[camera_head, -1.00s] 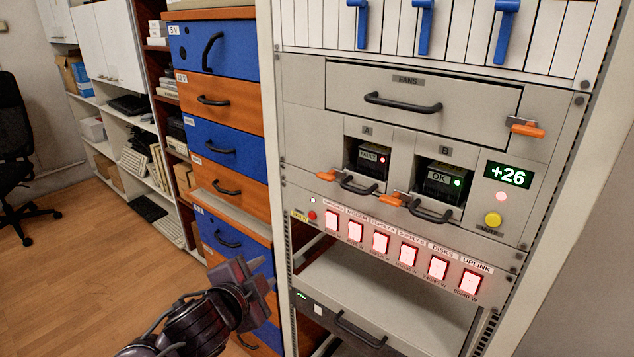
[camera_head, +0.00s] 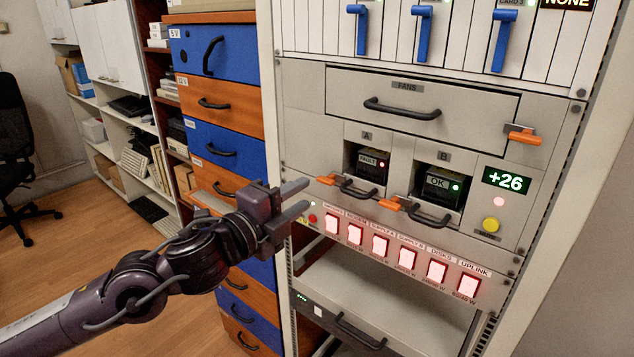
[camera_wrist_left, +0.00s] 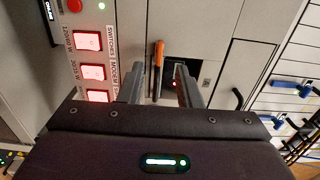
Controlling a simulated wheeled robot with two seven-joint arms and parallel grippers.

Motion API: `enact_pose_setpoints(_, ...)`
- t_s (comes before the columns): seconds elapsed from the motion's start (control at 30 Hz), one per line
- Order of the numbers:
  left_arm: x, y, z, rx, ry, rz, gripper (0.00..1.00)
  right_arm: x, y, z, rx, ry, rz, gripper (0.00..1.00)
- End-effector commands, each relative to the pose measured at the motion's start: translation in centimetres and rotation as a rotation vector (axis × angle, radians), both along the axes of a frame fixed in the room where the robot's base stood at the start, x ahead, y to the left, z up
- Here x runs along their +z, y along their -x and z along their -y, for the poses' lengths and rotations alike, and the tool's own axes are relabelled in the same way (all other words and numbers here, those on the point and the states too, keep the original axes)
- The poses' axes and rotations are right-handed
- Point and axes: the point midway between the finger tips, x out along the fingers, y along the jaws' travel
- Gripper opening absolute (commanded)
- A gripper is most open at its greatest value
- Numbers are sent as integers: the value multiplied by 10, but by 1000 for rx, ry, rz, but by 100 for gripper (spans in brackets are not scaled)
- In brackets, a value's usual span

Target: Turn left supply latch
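The left supply latch (camera_head: 327,180) is a small orange lever at the lower left of supply bay A (camera_head: 368,162), whose display reads FAULT with a red light. In the left wrist view the orange latch (camera_wrist_left: 158,56) shows between my finger tips, farther off toward the panel. My left gripper (camera_head: 307,197) is open and empty, just left of the latch in the head view and seemingly short of the panel. Its two fingers also show in the left wrist view (camera_wrist_left: 160,88). The exact gap to the latch cannot be told. My right gripper is not in view.
Bay B (camera_head: 441,185) reads OK and has its own orange latch (camera_head: 390,204). Below the bays is a row of lit red switches (camera_head: 381,246). A black handle (camera_head: 358,189) is close right of the left latch. Blue and orange drawers (camera_head: 212,100) stand left of the rack.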

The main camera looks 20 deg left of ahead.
Motion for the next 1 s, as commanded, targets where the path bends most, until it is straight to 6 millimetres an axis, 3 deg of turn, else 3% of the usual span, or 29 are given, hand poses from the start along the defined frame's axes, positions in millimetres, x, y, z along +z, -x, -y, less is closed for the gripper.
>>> enact_pose_setpoints(0.4, 2, -46, 18, -1, 2, 0, 31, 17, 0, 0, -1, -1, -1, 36)
enact_pose_setpoints(0.8, 0, -52, 21, -3, -2, -2, 31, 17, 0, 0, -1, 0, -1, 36)
enact_pose_setpoints(1.0, 0, -52, 20, -2, -2, -2, 5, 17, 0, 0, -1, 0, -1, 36)
